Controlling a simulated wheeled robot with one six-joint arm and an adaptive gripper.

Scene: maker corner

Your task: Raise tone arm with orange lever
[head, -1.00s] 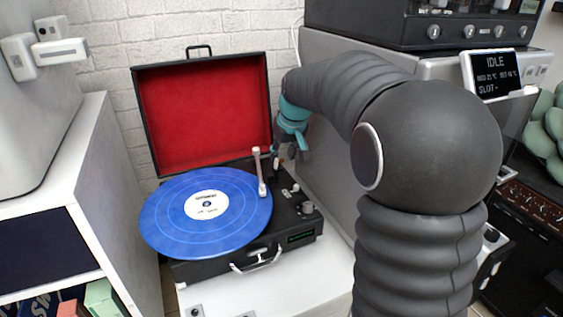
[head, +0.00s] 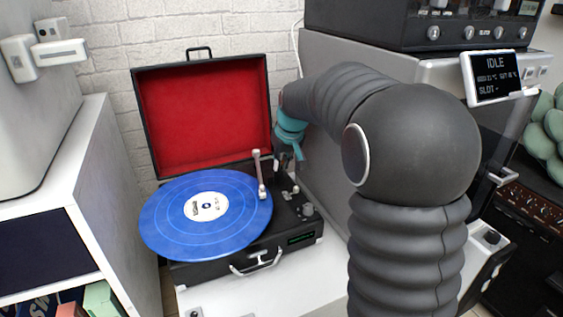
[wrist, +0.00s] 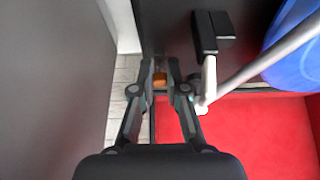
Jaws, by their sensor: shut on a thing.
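The turntable (head: 240,255) is an open black case with a red-lined lid. A blue record (head: 165,215) lies on it. The pale tone arm (head: 259,170) stands at the record's right edge; it also shows as a silver tube in the wrist view (wrist: 262,62). I cannot tell whether it is raised. My gripper (head: 283,163) is at the case's back right, right of the tone arm. In the wrist view my gripper (wrist: 160,72) is shut on the orange lever (wrist: 160,79), whose orange tip shows between the fingers. The lever is hidden in the head view.
A grey machine (head: 330,150) with an IDLE display (head: 493,77) stands close to the right of my gripper. The red lid (head: 205,120) stands upright behind the record. A white shelf (head: 60,190) is at the left. Knobs (head: 307,210) sit at the case's front right.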

